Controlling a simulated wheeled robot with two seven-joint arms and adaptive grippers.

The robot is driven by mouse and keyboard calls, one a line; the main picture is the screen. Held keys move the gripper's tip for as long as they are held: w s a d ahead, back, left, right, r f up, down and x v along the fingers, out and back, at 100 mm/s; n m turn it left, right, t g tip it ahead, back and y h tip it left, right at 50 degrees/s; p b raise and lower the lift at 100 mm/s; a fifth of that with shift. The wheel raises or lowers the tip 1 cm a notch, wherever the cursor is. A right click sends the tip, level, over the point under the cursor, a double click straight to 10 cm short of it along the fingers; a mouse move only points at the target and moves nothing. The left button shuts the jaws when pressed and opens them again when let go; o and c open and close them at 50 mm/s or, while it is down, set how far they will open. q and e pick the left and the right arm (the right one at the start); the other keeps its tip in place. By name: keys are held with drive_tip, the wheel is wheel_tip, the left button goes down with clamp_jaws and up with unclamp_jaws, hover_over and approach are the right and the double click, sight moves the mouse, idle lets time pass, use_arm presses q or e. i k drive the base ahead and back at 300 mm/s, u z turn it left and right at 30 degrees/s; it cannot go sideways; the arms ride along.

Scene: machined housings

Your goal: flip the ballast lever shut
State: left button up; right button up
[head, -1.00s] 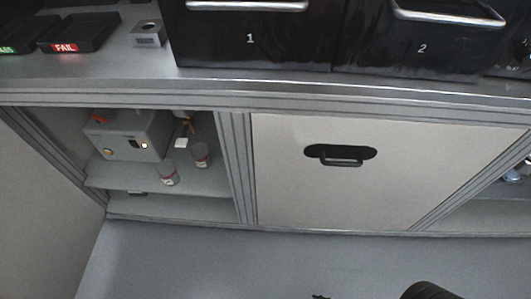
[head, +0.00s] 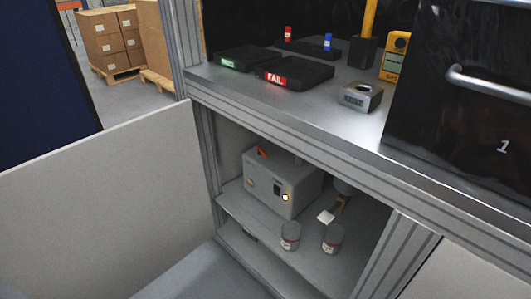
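A grey box-shaped unit (head: 283,186) stands on the upper shelf inside the open cabinet under the worktop. A small orange-red lever-like piece (head: 262,153) sticks up at the top left of the unit. The unit's front has a small lit spot (head: 285,197). Neither of my grippers is in view.
Two jars (head: 290,236) and (head: 333,239) stand on the shelf in front of the unit. An open pale door (head: 110,210) is at the left, and a frame post (head: 398,255) at the right. Trays (head: 295,75) and a metal block (head: 360,96) sit on the worktop above.

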sight(260, 150)
drive_tip(key=u, duration=0.45)
drive_tip(key=i, duration=1.45)
drive_tip(key=z, duration=1.8)
